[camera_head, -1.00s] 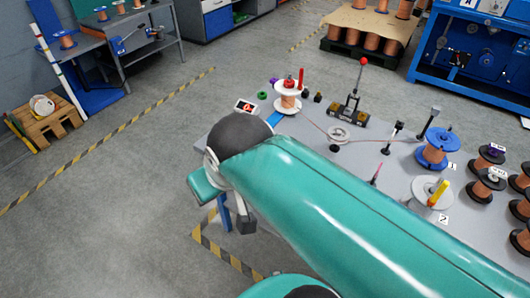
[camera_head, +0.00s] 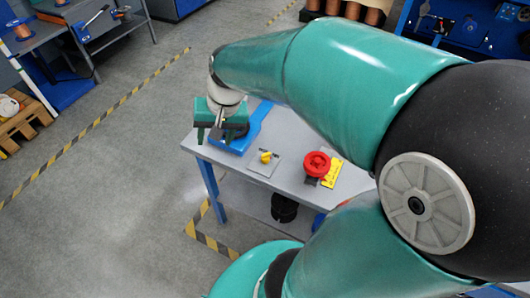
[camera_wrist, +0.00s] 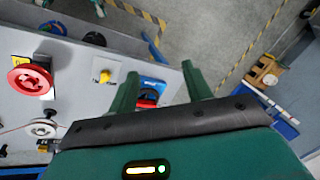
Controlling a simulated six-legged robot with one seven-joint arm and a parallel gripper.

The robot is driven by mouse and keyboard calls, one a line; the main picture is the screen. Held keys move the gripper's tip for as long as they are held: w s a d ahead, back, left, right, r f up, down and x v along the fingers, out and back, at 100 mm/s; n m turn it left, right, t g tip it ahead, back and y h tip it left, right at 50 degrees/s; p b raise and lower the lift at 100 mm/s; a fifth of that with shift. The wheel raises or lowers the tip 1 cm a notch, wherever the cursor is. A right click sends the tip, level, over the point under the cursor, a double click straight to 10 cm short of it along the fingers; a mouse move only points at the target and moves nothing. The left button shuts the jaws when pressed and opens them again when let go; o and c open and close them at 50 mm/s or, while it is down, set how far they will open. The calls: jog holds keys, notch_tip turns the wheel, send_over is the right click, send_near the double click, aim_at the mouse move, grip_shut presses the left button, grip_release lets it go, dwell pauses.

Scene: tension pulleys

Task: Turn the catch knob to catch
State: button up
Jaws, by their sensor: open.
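A small yellow knob (camera_head: 266,156) stands on a flat grey plate (camera_head: 257,168) near the table's front edge. It looks like the catch knob; no label on it is readable. It also shows in the wrist view (camera_wrist: 104,76), left of the fingers. My gripper (camera_head: 214,132) points down over the table's left end, left of the yellow knob and apart from it. In the wrist view my gripper (camera_wrist: 159,73) has its two green fingers spread with nothing held. A blue device (camera_head: 243,138) is partly hidden by my gripper; in the wrist view its red part (camera_wrist: 148,97) shows between the fingers.
A large red knob on a yellow base (camera_head: 317,164) stands right of the yellow knob. The grey table (camera_head: 290,135) ends in a corner below my gripper. My arm hides the table's back and right. The floor (camera_head: 100,190) to the left is clear.

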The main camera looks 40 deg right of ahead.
jog(key=w+d+f+m+g, duration=0.2)
jog(key=d+f+m, duration=0.2)
jog(key=d+f, duration=0.4)
jog(key=m+h, duration=0.2)
jog(key=m, duration=0.2)
send_over(265, 155)
notch_tip(265, 155, down, 3)
jog(key=shift+g, duration=0.4)
notch_tip(265, 155, down, 14)
jog(key=shift+d+r, duration=0.15)
jog(key=shift+r, duration=0.1)
jog(key=shift+w, duration=0.1)
jog(key=c, duration=1)
